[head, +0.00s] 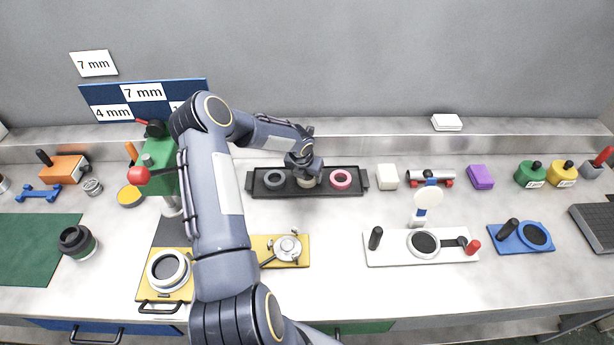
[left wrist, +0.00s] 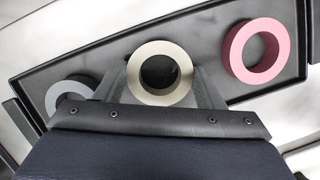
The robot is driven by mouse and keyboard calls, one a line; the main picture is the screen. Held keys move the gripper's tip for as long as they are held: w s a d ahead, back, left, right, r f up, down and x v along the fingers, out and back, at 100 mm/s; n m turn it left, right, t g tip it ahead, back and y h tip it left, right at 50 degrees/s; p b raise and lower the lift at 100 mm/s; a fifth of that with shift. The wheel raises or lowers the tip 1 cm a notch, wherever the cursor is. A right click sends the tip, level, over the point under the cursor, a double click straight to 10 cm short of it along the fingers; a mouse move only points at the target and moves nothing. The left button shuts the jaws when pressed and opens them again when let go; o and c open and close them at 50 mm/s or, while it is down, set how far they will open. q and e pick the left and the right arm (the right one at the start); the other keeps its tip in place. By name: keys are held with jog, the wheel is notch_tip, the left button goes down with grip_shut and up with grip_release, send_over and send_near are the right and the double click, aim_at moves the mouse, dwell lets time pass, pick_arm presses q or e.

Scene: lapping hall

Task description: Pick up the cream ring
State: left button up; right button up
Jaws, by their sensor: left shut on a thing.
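The cream ring (left wrist: 137,87) is in the middle of the left wrist view, between the fingers of my left gripper (left wrist: 160,88). The fingers are shut on it from both sides. In the head view my left gripper (head: 306,178) is over the middle of the black tray (head: 300,194), and the cream ring (head: 307,183) shows only partly below it. I cannot tell whether the ring still touches the tray floor. A pink ring (head: 341,179) lies to its right in the tray and a grey ring (head: 274,179) to its left. My right gripper is not in view.
A cream block (head: 388,176) stands just right of the tray. A green press (head: 163,177) stands to the left, near my arm. A white board (head: 397,254) and a yellow plate (head: 295,262) lie in front. The bench between tray and white board is mostly clear.

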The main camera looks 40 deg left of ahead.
pick_arm(q)
jog(key=shift+r+b, duration=0.3)
jog(key=shift+r, duration=0.2)
jog(key=s+a+r, duration=0.3)
jog(key=s+r, duration=0.9)
jog(key=s, duration=0.1)
jog(key=shift+s+b, duration=0.35)
jog(key=shift+b, duration=0.1)
jog(key=shift+d, duration=0.1)
